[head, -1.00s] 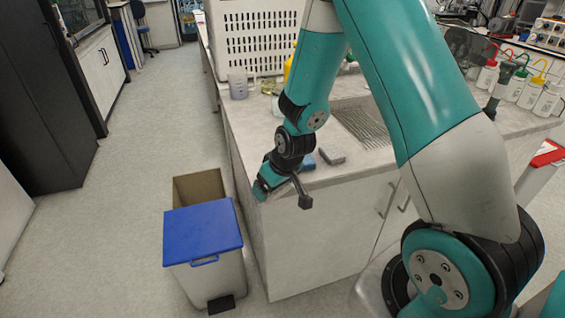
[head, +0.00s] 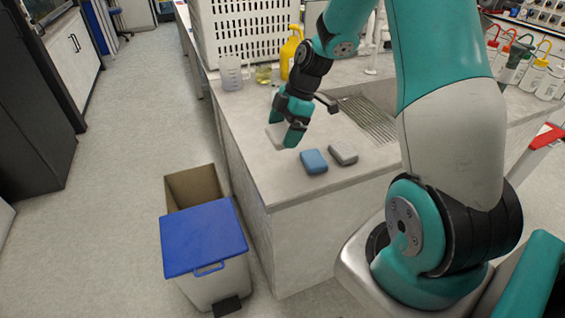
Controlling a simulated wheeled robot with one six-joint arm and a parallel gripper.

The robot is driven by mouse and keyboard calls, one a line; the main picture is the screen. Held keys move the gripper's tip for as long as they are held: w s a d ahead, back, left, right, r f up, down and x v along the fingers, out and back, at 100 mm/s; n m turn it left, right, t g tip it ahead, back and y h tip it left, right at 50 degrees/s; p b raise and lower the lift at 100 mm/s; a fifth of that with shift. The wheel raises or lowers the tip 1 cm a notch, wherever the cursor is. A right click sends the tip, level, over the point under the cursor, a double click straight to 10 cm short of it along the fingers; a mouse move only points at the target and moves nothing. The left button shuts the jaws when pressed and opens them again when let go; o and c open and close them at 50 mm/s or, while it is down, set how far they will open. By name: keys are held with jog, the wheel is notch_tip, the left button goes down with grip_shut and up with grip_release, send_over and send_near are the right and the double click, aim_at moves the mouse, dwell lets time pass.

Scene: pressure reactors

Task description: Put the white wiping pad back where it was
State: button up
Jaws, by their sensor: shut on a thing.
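My gripper (head: 285,133) is over the front left part of the bench top and points down. It is shut on the white wiping pad (head: 273,135), which shows as a pale edge at the left of the fingers. The fingers hide much of the pad. I cannot tell whether the pad touches the bench. A blue pad (head: 314,162) and a grey pad (head: 343,153) lie side by side on the bench, just right of and nearer than my gripper.
The bench top (head: 240,120) is bare left of the gripper. A ribbed sink drainer (head: 368,118) is to the right. Behind are a beaker (head: 231,74), a yellow bottle (head: 290,52) and a white rack (head: 245,30). A blue-lidded bin (head: 203,238) stands on the floor.

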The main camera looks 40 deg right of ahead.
aim_at(279, 174)
notch_tip(279, 174, down, 12)
jog(key=shift+r+p, duration=0.15)
jog(key=shift+p, duration=0.5)
